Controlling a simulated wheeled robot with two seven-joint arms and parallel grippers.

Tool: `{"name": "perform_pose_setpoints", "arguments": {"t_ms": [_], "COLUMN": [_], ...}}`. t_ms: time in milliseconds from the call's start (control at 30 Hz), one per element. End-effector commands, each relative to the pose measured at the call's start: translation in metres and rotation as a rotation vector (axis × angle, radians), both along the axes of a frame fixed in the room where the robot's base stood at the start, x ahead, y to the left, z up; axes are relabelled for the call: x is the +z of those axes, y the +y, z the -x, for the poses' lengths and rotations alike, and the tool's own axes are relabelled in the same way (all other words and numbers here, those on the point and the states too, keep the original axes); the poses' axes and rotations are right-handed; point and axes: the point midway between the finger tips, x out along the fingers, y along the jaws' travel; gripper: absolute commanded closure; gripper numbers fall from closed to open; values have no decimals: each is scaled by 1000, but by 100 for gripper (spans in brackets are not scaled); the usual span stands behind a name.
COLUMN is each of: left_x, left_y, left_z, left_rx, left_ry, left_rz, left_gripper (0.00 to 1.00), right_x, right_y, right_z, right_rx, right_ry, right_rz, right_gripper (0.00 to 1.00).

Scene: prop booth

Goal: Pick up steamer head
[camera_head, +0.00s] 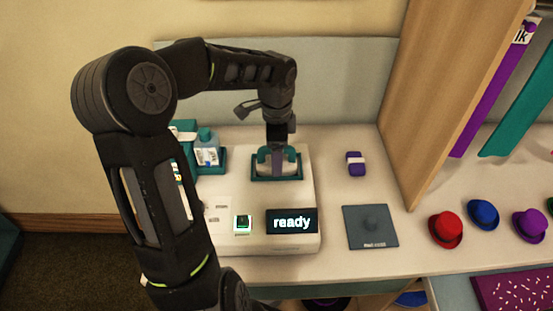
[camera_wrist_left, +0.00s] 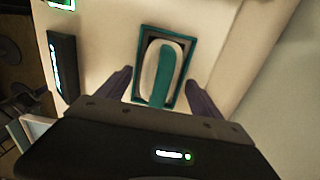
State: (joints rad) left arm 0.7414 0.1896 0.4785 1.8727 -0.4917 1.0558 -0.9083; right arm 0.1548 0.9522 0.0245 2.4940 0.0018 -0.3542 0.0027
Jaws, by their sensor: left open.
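The steamer head (camera_head: 291,166), white with a teal handle, sits in a teal-rimmed cradle (camera_head: 256,180) on top of the white machine. In the left wrist view the steamer head (camera_wrist_left: 160,72) lies inside the teal frame (camera_wrist_left: 142,45). My left gripper (camera_head: 278,160) reaches down over it from above. In the left wrist view its two dark fingers (camera_wrist_left: 160,90) are apart, one on each side of the cradle, with nothing clearly held between them. Whether the fingers touch the cradle cannot be told. My right gripper is not in view.
The white machine (camera_head: 265,240) has a display reading "ready" (camera_head: 292,222) and a lit green button (camera_head: 243,222). A purple-and-white block (camera_head: 356,164) and a grey pad (camera_head: 370,227) lie right. A wooden partition (camera_head: 445,90) stands beyond them.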

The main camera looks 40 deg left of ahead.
Motion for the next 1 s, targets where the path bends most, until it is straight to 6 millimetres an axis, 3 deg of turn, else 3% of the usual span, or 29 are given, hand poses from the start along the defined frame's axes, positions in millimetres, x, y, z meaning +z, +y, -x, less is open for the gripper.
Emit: {"name": "perform_pose_setpoints", "arguments": {"t_ms": [667,1000], "left_x": [-7,-7], "left_y": [0,0], "left_z": [0,0], "left_rx": [0,0], "left_ry": [-1,-1], "left_rz": [-1,-1], "left_gripper": [24,51], "right_x": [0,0], "right_y": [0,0], "right_z": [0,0], "right_rx": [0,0], "right_ry": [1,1], "right_rz": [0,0], "right_gripper": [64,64]}}
